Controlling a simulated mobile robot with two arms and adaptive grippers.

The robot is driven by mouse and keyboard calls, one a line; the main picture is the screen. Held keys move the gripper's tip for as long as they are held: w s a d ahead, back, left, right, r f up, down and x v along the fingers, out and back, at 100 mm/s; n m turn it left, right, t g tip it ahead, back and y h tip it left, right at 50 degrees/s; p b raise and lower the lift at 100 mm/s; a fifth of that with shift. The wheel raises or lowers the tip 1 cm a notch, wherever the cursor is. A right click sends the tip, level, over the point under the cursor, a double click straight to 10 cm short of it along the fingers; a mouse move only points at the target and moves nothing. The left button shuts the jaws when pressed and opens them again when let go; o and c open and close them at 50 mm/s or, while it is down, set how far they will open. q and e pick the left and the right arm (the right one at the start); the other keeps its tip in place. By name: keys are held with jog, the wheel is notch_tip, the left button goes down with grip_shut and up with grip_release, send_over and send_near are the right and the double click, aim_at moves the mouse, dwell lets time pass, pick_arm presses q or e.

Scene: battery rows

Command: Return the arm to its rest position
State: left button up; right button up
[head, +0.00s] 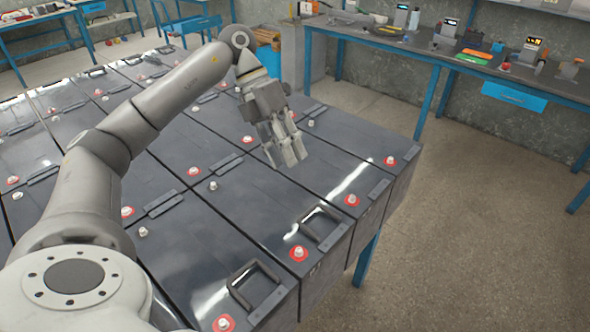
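My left arm (180,85) reaches in from the lower left, over the rows of batteries, and bends down at the wrist. My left gripper (284,158) hangs over the dark battery tops near the middle of the view, with its fingers pointing down. The fingers are apart, and nothing shows between them. I cannot tell how high the fingertips are above the battery below. My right gripper is not in view.
Dark batteries (275,205) with red-ringed terminals and handles, some raised, fill the blue-legged table. A workbench (390,45) with several devices stands along the back wall. Another blue table (40,18) is at the upper left. Open floor (470,220) lies at the right.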

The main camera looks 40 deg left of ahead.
pick_arm(q)
jog(key=shift+a+r, duration=0.25)
jog(key=shift+r, duration=0.15)
